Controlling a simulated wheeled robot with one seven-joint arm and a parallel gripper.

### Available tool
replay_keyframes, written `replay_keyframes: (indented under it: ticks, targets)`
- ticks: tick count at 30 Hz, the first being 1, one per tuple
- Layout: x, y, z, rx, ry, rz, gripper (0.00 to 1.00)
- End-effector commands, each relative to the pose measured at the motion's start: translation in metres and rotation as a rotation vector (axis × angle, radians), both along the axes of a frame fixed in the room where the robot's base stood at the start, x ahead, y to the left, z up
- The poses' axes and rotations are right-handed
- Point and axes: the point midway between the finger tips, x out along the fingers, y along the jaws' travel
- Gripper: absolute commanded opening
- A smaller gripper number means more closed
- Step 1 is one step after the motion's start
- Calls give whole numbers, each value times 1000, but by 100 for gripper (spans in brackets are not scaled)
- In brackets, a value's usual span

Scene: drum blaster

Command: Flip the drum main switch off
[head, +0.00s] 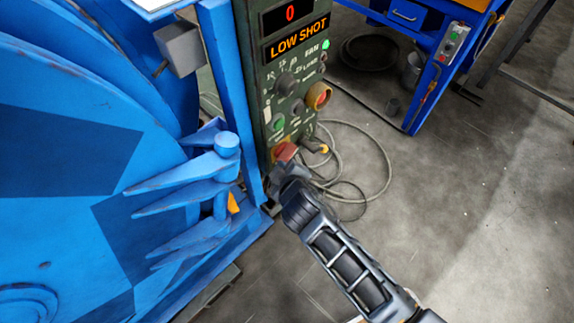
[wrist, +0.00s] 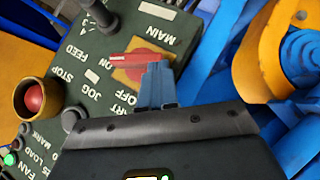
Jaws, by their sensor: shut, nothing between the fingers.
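The main switch is a red handle on a yellow plate, low on the green control panel. In the wrist view, the red handle (wrist: 128,58) lies across the yellow plate (wrist: 124,76), near the MAIN, ON and OFF labels. In the head view, the red switch (head: 284,151) shows just above my gripper (head: 281,170). My gripper is shut and empty. In the wrist view, its fingertips (wrist: 157,68) overlap the right part of the handle; whether they touch it, I cannot tell. The fingers hide part of the plate.
The control panel (head: 252,75) carries knobs, buttons and a LOW SHOT display (head: 298,38). A red button in a yellow collar (head: 319,96) sits higher up. The blue drum machine (head: 70,240) stands left. A cable (head: 388,165) loops on the floor, which is otherwise open at right.

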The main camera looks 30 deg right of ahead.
Motion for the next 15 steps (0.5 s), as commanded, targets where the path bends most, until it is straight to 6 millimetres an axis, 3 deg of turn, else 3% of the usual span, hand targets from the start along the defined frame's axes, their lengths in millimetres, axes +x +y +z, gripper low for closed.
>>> replay_keyframes:
  ticks: [1,15]
  targets:
    - [0,1,-9,-26,-10,1,0]
    - [0,2,-21,-280,-94,1,0]
